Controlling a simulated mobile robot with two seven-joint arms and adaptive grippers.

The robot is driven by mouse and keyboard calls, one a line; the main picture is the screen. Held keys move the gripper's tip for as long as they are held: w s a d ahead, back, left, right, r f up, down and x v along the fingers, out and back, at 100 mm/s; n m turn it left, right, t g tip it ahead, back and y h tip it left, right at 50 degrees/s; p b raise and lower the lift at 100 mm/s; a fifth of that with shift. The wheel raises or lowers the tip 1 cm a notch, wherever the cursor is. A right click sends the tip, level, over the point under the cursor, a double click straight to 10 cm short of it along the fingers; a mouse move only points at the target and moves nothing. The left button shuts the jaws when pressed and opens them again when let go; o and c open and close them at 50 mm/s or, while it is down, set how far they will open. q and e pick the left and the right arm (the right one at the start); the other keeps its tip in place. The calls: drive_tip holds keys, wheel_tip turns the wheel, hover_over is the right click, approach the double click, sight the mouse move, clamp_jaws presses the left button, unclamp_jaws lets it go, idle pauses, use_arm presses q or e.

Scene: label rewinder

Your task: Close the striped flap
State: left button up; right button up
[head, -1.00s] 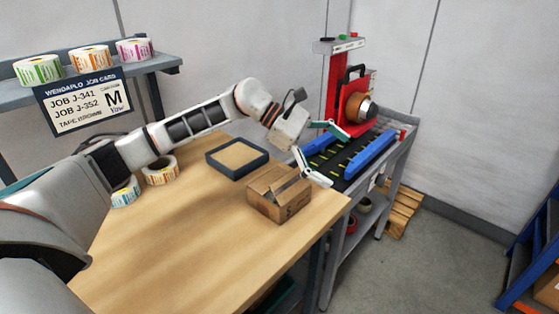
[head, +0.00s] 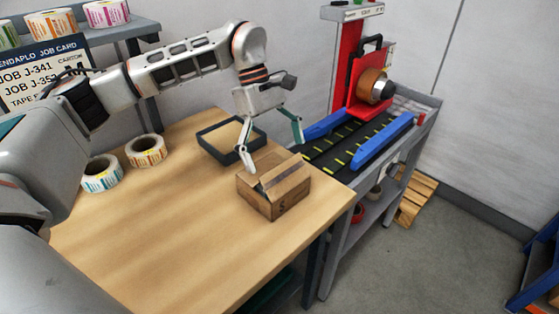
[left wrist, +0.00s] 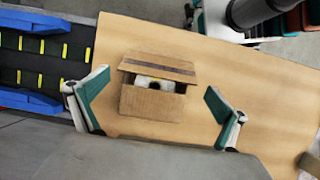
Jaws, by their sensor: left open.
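A brown cardboard box (head: 268,202) sits on the wooden table near its right end. Its striped flap (left wrist: 157,68), with a dark band along it, stands raised at a tilt along one side in the left wrist view. A gap beside it shows a pale roll (left wrist: 155,83) inside. The flap also shows in the head view (head: 285,174). My left gripper (head: 275,157) is open above the box. In the left wrist view its fingers (left wrist: 156,80) are spread on either side of the box, apart from it. My right gripper is not in view.
A dark tray (head: 222,146) stands just behind the box. Label rolls (head: 103,174) stand to the left. The conveyor (head: 340,147) with blue rails and a red rewinder (head: 362,90) lies beyond the table's right end. The front of the table is clear.

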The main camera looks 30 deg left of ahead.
sight(286, 177)
use_arm(q)
drive_tip(key=shift+x, duration=0.9)
drive_tip(key=shift+d+f, duration=0.15)
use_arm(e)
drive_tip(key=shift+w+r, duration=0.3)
use_arm(q)
drive_tip(key=c, duration=0.8)
drive_tip(key=shift+c, duration=0.2)
drive_tip(key=shift+f, duration=0.1)
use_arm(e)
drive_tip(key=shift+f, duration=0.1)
